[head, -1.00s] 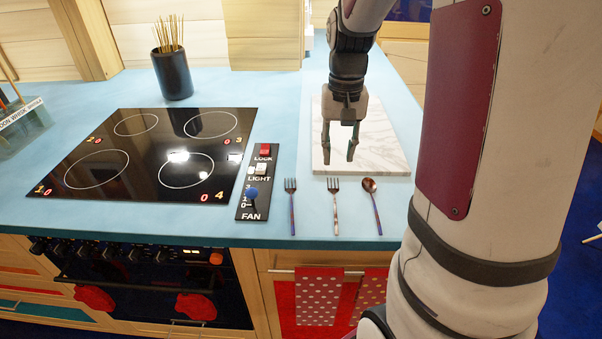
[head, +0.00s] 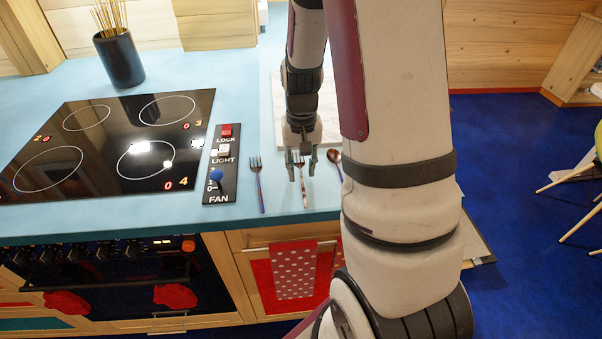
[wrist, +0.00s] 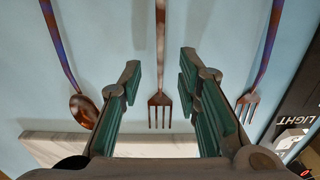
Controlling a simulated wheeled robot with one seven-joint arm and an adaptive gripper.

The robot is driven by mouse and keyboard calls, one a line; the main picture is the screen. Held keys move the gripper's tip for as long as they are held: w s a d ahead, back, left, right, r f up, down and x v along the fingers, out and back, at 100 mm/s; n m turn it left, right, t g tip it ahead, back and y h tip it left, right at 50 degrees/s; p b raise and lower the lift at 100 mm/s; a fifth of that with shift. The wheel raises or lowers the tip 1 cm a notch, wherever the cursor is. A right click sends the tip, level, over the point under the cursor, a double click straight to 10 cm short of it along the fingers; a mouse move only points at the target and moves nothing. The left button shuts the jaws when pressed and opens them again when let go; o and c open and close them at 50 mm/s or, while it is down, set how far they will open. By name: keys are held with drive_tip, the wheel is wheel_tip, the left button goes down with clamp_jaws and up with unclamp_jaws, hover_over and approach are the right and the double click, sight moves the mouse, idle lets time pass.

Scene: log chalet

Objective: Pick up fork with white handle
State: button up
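Two forks and a spoon lie on the blue counter. The middle fork (head: 304,192) has a coppery, paler handle that does not look clearly white; it also shows in the wrist view (wrist: 160,45), tines toward my gripper. The left fork (head: 259,186) has a purple-blue handle and shows at the right of the wrist view (wrist: 268,48). My gripper (head: 302,173) is open and empty above the middle fork. In the wrist view its fingers (wrist: 160,85) stand on either side of that fork, apart from it. The exact height above the counter is hard to tell.
The spoon (head: 334,156) lies right of the middle fork, partly behind my arm. A marble board (head: 325,115) lies behind the cutlery. The fan and light panel (head: 218,190) and black cooktop (head: 110,150) are to the left. The counter's front edge is close to the handles.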

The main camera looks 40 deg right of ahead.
drive_tip(key=shift+f, duration=0.45)
clamp_jaws()
drive_tip(key=shift+r, duration=0.1)
